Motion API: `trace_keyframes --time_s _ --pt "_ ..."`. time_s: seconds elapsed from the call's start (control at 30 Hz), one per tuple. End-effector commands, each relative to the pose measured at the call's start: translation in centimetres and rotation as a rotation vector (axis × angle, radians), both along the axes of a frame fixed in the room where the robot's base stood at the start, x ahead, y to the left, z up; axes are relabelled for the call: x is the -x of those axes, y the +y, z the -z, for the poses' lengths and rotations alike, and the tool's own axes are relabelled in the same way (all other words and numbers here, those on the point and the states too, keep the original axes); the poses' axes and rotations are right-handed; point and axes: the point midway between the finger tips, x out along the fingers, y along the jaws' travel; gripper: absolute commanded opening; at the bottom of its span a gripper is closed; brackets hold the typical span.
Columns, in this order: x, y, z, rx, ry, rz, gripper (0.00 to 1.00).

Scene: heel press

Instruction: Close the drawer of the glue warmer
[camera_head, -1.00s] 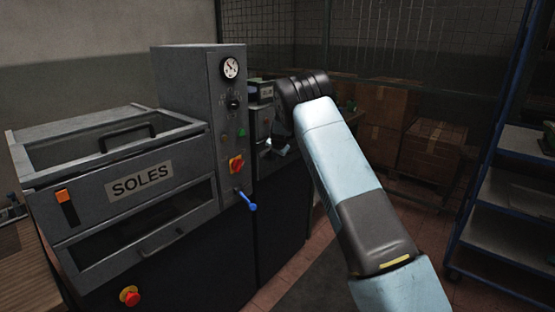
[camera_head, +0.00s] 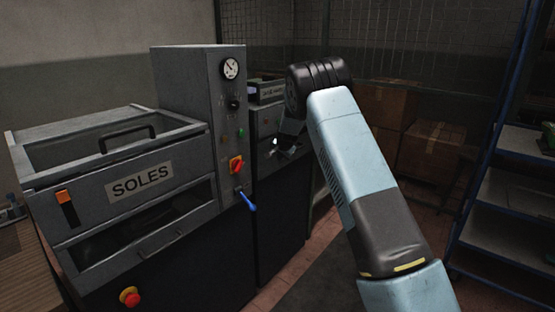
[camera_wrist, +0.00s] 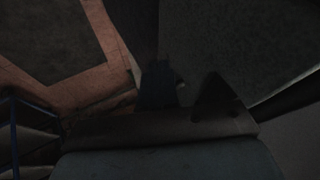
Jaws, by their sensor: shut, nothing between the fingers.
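The glue warmer (camera_head: 264,118) appears to be the small grey unit behind the tall control column in the head view. A label strip on its upper part is too small to read surely. Its drawer is not clearly visible, and I cannot tell how far it stands out. My gripper (camera_head: 284,152) is in front of that unit, partly in shadow, with its fingers shut and empty. In the wrist view my dark gripper fingers (camera_wrist: 184,88) are close to a dark grey surface. Contact cannot be told there.
The grey press marked SOLES (camera_head: 140,186) fills the left, with a blue lever (camera_head: 248,202) sticking out of the column. A blue shelf rack (camera_head: 510,190) stands at right. Cardboard boxes (camera_head: 432,150) lie behind my arm. Red tiled floor shows between press and rack.

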Motion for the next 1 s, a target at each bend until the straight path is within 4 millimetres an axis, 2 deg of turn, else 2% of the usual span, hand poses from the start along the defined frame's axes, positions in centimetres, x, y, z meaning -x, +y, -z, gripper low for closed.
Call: trace_keyframes --time_s 0.4,0.73,0.87,1.0 --pt "3.9 -0.8 -5.2 0.001 0.001 0.003 0.00" --pt "5.5 -1.3 -7.4 0.002 0.003 -0.001 0.00" --pt "7.4 -2.2 -10.0 0.003 0.008 -0.018 0.00" --pt "10.7 -3.3 -13.7 0.011 0.017 -0.055 0.00"
